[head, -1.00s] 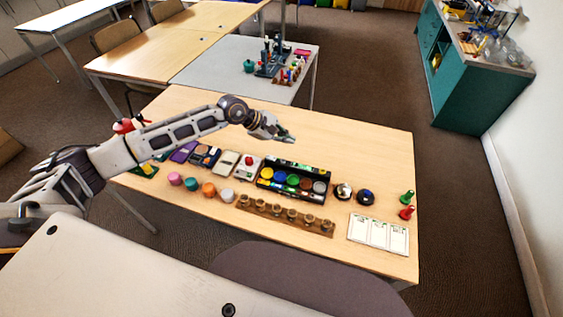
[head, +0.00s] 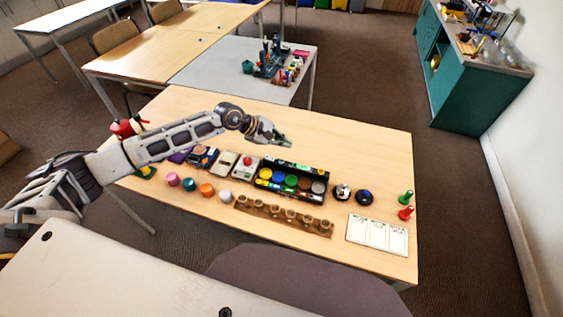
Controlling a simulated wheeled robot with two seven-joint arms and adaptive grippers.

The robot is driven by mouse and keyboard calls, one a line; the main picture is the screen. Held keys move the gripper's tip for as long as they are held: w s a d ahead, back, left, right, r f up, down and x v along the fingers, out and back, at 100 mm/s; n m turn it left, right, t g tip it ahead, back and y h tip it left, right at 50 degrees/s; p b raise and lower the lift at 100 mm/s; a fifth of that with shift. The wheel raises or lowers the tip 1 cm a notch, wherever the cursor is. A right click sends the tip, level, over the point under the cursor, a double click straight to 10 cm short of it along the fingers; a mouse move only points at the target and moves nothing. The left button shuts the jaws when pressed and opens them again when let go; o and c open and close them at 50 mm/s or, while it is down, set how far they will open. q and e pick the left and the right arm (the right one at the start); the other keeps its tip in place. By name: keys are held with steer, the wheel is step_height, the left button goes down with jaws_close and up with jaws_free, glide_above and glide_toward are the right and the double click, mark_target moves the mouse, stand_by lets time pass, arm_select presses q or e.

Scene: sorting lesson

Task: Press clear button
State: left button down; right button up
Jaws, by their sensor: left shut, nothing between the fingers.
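My left gripper (head: 286,142) is shut and empty. It hangs over the wooden table, behind the black tray of coloured round pieces. A pale box with a red button (head: 247,161) stands left of that tray. A similar pale box (head: 224,163) is beside it. Two dark round button-like things stand right of the tray, one with a silvery top (head: 342,191) and one with a blue top (head: 364,197). No label reading "clear" is legible, so I cannot tell which is the clear button. The gripper touches none of these. My right gripper is not in view.
The black tray (head: 326,171) lies mid-table, with a wooden strip of cups (head: 262,209) before it. Coloured cylinders (head: 207,189), white cards (head: 378,233) and red and green pegs (head: 405,212) stand nearby. The table's back right is clear.

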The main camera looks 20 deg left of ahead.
mark_target(282, 163)
arm_select(q)
steer(key=shift+f+b, duration=0.3)
steer(key=shift+f, duration=0.65)
step_height(282, 163, down, 2)
steer(key=shift+f+b, duration=0.1)
steer(key=shift+b, duration=0.35)
steer(key=shift+f+b, duration=0.95)
steer(key=shift+f, duration=0.4)
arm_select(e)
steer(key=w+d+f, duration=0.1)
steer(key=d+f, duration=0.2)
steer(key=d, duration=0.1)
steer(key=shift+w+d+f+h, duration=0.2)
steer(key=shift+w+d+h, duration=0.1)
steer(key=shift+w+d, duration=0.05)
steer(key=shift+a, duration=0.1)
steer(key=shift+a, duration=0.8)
